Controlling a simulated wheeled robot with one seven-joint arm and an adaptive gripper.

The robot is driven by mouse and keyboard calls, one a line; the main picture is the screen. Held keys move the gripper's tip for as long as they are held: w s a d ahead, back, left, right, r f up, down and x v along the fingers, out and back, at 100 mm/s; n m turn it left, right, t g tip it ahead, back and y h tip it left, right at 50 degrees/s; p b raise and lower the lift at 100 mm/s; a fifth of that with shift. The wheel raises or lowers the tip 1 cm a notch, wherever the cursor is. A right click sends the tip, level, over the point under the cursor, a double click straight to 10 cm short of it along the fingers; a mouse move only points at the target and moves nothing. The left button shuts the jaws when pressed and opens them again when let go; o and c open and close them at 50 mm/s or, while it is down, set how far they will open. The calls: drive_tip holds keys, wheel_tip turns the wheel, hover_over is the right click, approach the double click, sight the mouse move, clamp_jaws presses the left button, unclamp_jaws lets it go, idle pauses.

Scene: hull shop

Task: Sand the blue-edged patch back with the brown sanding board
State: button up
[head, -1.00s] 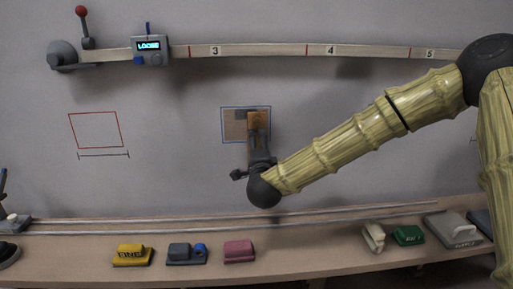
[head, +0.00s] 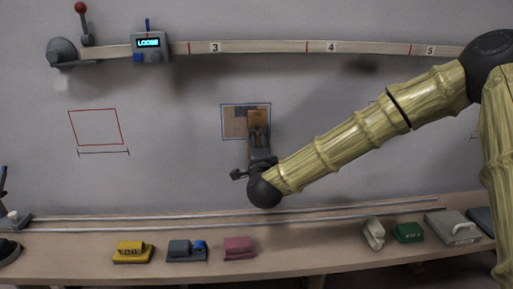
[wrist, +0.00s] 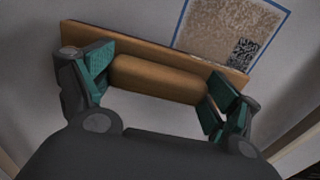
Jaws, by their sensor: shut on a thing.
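The blue-edged patch (head: 232,126) is on the grey wall in the middle of the head view. Inside its blue outline is a brown area with a darker grey part near the top. It also shows at the upper right of the wrist view (wrist: 215,28), speckled brown with a dark mottled block. My gripper (head: 258,134) is shut on the brown sanding board (head: 258,116), which covers the patch's lower right part in the head view. In the wrist view my gripper's fingers (wrist: 158,92) clasp both ends of the board's rounded handle (wrist: 158,79). Whether the board touches the wall is unclear.
A red outline (head: 96,109) is on the wall to the left. A numbered rail (head: 260,49) with a display box reading "LOOSE" (head: 150,46) runs above. The bench (head: 300,262) below carries yellow (head: 132,252), grey-blue (head: 186,251), pink (head: 239,248) and green (head: 408,233) blocks.

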drive_tip(key=shift+s, duration=0.1)
drive_tip(key=shift+s+r, duration=0.1)
drive_tip(key=shift+s, duration=2.4)
drive_tip(key=shift+s+r, duration=0.1)
drive_tip(key=shift+s, duration=2.4)
drive_tip(key=s, duration=0.4)
drive_tip(key=shift+r, duration=0.1)
